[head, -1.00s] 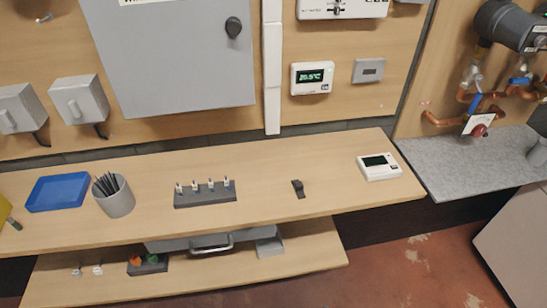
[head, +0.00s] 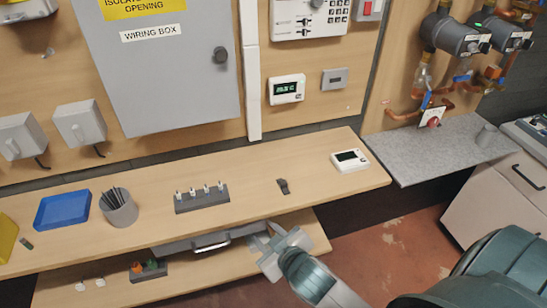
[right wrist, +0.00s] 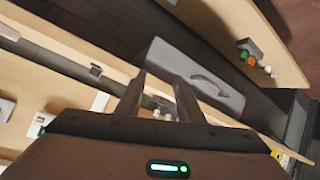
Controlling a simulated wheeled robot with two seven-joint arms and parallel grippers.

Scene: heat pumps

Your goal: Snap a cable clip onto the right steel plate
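A small dark clip-like piece (head: 283,186) sits on the wooden worktop, right of a dark rack. It also shows in the right wrist view (right wrist: 96,70). Two small pale pieces (head: 90,284) lie on the lower shelf at the left; they are too small to identify. I cannot tell which surface is the right steel plate. My right gripper (head: 268,244) is over the lower shelf's right end, in front of the worktop edge. In the right wrist view its two fingers (right wrist: 160,78) are spread with nothing between them. My left gripper is not in view.
On the worktop (head: 120,236) are a blue tray (head: 63,209), a grey cup (head: 119,209), a rack (head: 201,198) of several white-topped pieces and a white display unit (head: 350,160). A grey handled case (head: 205,246) is below. A speckled grey slab (head: 425,155) is at right.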

